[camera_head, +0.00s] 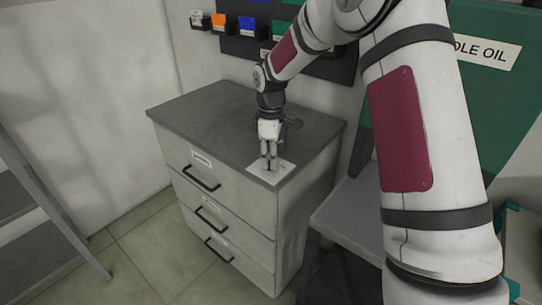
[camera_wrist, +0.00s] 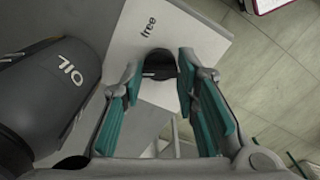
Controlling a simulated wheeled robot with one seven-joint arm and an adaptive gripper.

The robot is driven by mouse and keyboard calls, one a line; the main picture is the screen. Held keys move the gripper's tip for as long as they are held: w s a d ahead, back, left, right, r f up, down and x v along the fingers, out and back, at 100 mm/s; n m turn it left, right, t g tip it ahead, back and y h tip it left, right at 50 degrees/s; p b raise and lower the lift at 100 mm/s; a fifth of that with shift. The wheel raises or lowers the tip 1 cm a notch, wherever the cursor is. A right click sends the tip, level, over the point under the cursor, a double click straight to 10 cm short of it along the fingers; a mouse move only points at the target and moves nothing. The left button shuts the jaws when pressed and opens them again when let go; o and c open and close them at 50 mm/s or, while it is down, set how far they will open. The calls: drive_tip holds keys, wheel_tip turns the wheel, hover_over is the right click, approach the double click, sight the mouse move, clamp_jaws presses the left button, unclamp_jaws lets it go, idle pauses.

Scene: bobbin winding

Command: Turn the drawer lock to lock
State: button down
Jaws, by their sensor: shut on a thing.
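The drawer cabinet (camera_head: 240,205) is grey, with several drawers and a dark top. A white plate (camera_head: 284,174) lies on the top's front right corner; in the wrist view the plate (camera_wrist: 185,35) carries the word "free". A dark lock knob (camera_wrist: 158,61) stands on the plate. My gripper (camera_head: 268,163) points down over the plate. In the wrist view my gripper (camera_wrist: 159,72) has its fingertips on both sides of the knob, shut on it. The head view hides the knob behind the fingers. Any other word on the plate is hidden.
A black rounded thing marked "OIL" (camera_wrist: 50,85) is close beside the plate in the wrist view. Coloured bins (camera_head: 247,25) hang on the back wall. A grey surface (camera_head: 345,215) is right of the cabinet. Shelving (camera_head: 35,195) stands at left; tiled floor (camera_head: 135,250) is free between.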

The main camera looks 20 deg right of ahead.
drive_tip(key=shift+n, duration=1.6)
drive_tip(key=c, duration=1.2)
unclamp_jaws()
drive_tip(key=shift+c, duration=0.2)
wheel_tip(320, 180, up, 12)
